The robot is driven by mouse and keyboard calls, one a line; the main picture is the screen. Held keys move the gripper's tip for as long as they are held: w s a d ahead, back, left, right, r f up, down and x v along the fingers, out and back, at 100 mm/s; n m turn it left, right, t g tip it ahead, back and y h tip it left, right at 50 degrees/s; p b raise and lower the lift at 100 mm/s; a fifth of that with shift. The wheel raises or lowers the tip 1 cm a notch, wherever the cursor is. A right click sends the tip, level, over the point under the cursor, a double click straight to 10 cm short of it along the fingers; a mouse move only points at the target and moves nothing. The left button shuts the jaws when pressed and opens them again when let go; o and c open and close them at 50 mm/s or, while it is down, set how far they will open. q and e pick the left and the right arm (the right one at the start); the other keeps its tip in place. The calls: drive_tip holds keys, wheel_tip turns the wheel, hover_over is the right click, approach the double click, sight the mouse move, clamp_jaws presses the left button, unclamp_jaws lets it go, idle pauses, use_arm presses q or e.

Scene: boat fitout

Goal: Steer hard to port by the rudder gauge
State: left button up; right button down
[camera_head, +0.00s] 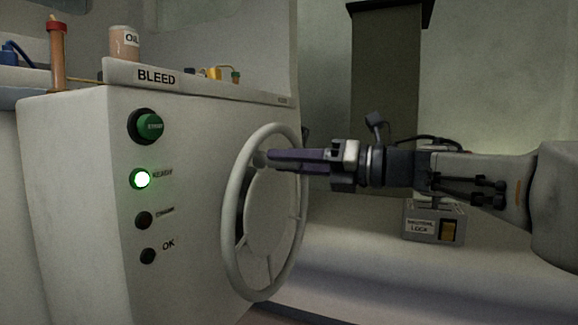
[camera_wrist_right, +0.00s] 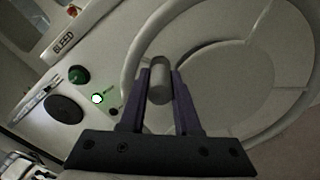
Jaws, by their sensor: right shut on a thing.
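The pale steering wheel (camera_head: 232,262) stands upright on the side of the white console; it also shows in the right wrist view (camera_wrist_right: 188,25). My right gripper (camera_head: 270,159) reaches in from the right at the wheel's upper part. In the right wrist view its two dark fingers (camera_wrist_right: 160,88) are shut on a grey cylindrical knob (camera_wrist_right: 158,72) by the wheel's rim. I cannot make out a readable rudder gauge. My left gripper is not in view.
The white console (camera_head: 75,200) carries a green button (camera_head: 149,126), a lit green READY lamp (camera_head: 140,180) and dark round fittings below. A BLEED label (camera_head: 157,77), an oil jar (camera_head: 124,46) and a red-capped tube (camera_head: 57,55) are above. A grey LOCK box (camera_head: 421,226) stands behind my right arm.

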drive_tip(key=c, duration=0.6)
unclamp_jaws()
drive_tip(key=shift+p+v, duration=0.95)
drive_tip(key=shift+v, duration=4.25)
